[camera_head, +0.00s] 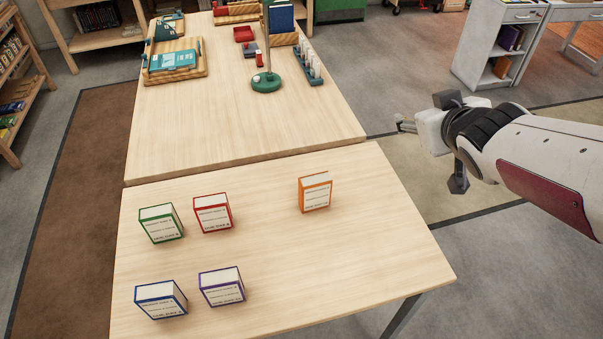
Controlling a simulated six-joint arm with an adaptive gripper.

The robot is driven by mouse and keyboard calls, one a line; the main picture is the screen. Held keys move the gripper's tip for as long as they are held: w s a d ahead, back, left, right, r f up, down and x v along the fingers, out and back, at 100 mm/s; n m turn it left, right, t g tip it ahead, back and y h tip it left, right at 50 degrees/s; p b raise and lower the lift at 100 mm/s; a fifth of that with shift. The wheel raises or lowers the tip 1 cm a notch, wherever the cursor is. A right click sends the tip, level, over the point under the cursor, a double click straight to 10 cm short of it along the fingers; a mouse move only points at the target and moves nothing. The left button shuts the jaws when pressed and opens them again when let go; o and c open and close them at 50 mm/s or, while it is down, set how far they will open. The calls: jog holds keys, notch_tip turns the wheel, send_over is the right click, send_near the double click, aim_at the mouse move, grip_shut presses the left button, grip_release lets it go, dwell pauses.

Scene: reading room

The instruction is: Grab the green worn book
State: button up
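The green book (161,224) stands on the near wooden table, at the left of the back row, beside the red book. It has a green-edged cover and a white face with printed lines; wear is too small to make out. My gripper (402,124) is beyond the right edge of the table, far to the right of the green book and apart from every book. It points left, and its fingers are too small and side-on to tell whether they are open or shut.
A red book (213,213) stands close right of the green one. Blue (161,300) and purple (222,287) books stand nearer, and an orange book (315,192) stands farther right. The near table (330,270) is bare at right. A green-based stand (266,83) is on the far table.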

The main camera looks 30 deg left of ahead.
jog(key=s+a+f+n+g+y, duration=0.1)
jog(key=a+f+n+g+y, duration=0.25)
jog(key=a, duration=1.25)
jog(key=n+g+y, duration=0.4)
jog(key=n+g, duration=0.6)
jog(key=g, duration=0.3)
send_near(160, 210)
jog(key=shift+s+a+t, duration=0.25)
jog(key=shift+s+a, duration=0.15)
jog(key=shift+a, duration=0.05)
jog(key=shift+x, duration=1.25)
jog(key=shift+m, duration=0.25)
jog(key=shift+x, duration=2.6)
